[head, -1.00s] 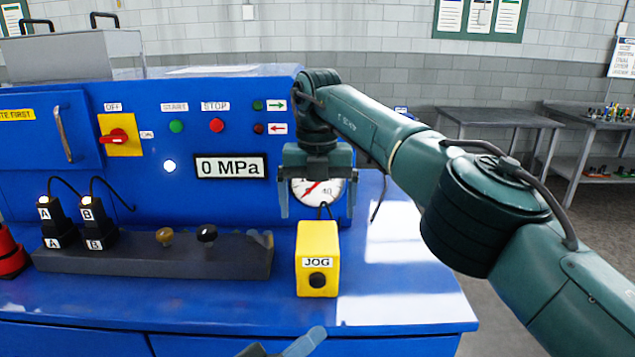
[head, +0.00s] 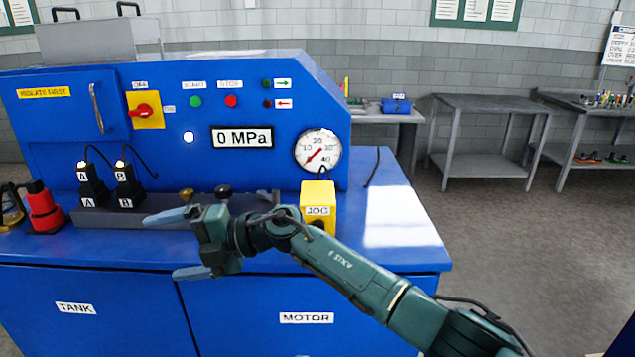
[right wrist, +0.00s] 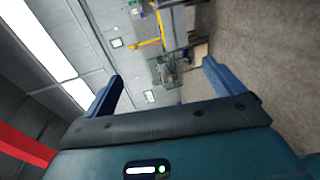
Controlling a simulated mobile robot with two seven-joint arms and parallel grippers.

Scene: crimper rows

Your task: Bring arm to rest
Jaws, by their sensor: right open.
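My right arm comes in from the lower right in the head view. Its gripper (head: 180,245) points left, in front of the blue machine's (head: 230,290) front edge, with its two fingers apart. Nothing is between the fingers. In the right wrist view the same gripper (right wrist: 160,88) is open and empty, with wall, floor and distant furniture beyond it. My left gripper is not in view.
The yellow JOG box (head: 318,198) stands just behind my right wrist, partly covered by it. The A and B plugs (head: 124,186) stand in a dark block (head: 90,217). A red object (head: 43,208) is left of them. Grey tables (head: 490,103) stand at the back right, with open floor before them.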

